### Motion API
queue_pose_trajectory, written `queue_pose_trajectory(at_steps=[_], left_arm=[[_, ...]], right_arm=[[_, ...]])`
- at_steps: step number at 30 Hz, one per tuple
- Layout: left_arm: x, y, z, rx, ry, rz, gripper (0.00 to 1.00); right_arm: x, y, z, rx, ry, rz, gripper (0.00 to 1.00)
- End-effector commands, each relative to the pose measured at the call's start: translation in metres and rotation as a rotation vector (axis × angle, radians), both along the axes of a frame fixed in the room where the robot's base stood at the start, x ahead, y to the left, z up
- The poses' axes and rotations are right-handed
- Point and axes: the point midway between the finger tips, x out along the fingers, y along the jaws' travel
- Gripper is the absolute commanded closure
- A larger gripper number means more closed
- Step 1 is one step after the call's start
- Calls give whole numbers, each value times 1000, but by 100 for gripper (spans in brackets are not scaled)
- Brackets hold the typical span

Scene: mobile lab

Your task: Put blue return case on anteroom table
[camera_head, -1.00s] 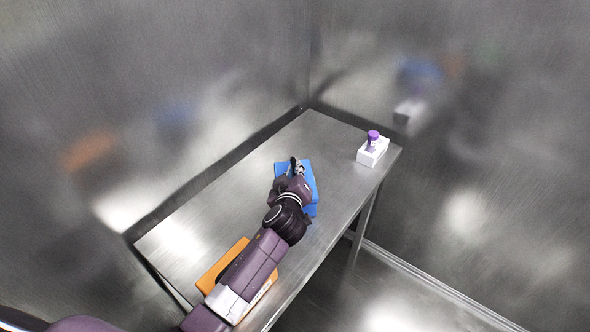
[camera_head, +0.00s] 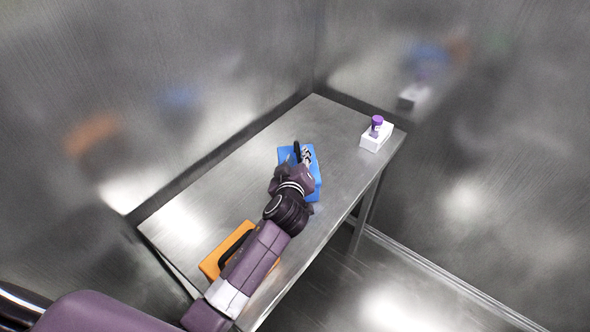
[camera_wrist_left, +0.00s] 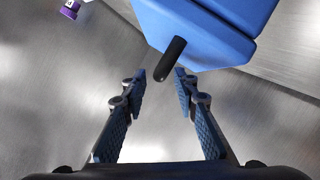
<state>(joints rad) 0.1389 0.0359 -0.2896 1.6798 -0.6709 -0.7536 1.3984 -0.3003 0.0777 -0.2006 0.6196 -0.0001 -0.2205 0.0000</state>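The blue return case (camera_head: 286,154) rests on the metal anteroom table (camera_head: 190,208), near its middle. Its dark handle (camera_head: 297,150) stands up from it. In the wrist view the case (camera_wrist_left: 205,30) lies ahead of my left gripper (camera_wrist_left: 161,84), and the handle (camera_wrist_left: 171,62) sits just beyond the fingertips. The two fingers are apart with nothing between them. In the head view my left gripper (camera_head: 306,158) is over the case, just right of the handle; the arm hides part of the case. My right gripper is not in view.
An orange case (camera_head: 212,264) with a dark handle lies at the table's near end, partly under my left arm. A white block (camera_head: 374,141) holding a purple-capped vial (camera_head: 376,123) stands near the far right end. Metal walls stand behind the table.

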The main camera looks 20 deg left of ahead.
Motion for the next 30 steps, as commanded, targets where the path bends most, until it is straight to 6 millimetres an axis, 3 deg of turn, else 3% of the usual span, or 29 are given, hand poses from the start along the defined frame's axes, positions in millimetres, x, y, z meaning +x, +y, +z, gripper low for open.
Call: queue_pose_trajectory(at_steps=[9,15,30], left_arm=[[-58,-13,18,-4,0,1,72],[-80,-18,27,-3,0,0,72],[-87,-19,31,-1,0,0,72]], right_arm=[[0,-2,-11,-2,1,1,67],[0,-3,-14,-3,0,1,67],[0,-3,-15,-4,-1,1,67]])
